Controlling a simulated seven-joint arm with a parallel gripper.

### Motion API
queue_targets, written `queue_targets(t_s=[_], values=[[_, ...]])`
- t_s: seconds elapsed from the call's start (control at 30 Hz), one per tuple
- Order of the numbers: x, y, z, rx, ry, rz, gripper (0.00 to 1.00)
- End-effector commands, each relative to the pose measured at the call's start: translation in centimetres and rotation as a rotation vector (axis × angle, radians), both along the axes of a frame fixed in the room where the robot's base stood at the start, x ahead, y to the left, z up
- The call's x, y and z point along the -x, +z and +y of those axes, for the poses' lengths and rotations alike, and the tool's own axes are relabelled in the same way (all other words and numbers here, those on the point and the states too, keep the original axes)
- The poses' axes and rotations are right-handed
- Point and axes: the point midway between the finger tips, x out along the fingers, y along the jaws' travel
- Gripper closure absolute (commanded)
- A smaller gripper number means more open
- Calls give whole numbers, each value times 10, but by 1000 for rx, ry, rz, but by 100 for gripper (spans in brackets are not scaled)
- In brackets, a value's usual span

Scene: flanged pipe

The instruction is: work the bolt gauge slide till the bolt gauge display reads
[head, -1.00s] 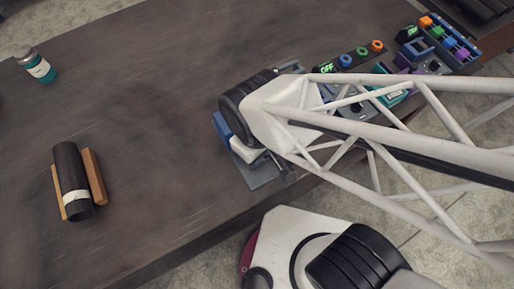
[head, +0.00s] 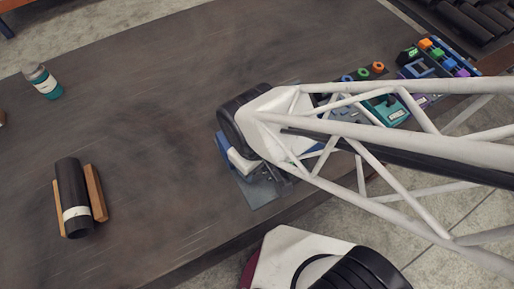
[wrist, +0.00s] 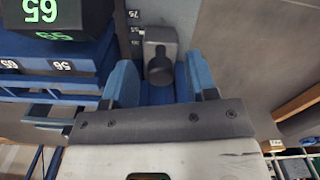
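The bolt gauge is partly in the wrist view: its black display (wrist: 58,14) stands at top left with green digits that look like 65, though the view may be inverted. A grey block with a dark round knob (wrist: 160,68), which looks like the slide, sits at top centre. My gripper (wrist: 163,82) is open, its blue fingers on either side of the knob with visible gaps. In the head view the gauge's grey plate (head: 262,192) and blue edge (head: 222,148) show at the table's near edge; my arm hides the rest and the fingertips.
A dark pipe (head: 70,180) rests in a wooden cradle (head: 97,193) at left. A teal-labelled bottle (head: 42,82) stands at the far left. Coloured fittings (head: 438,54) and a teal device (head: 386,110) lie at right beside my arm. The middle of the table (head: 150,90) is clear.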

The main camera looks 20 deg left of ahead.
Motion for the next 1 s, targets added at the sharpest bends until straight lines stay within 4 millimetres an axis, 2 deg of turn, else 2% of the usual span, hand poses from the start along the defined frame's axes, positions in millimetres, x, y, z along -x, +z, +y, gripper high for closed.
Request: queue_targets(t_s=[0.27, 0.47, 1.0], values=[[0, 0, 0, 0, 0, 0, 48], [0, 8, 0, -2, 0, -1, 48], [0, 69, 0, -2, 0, -1, 48]])
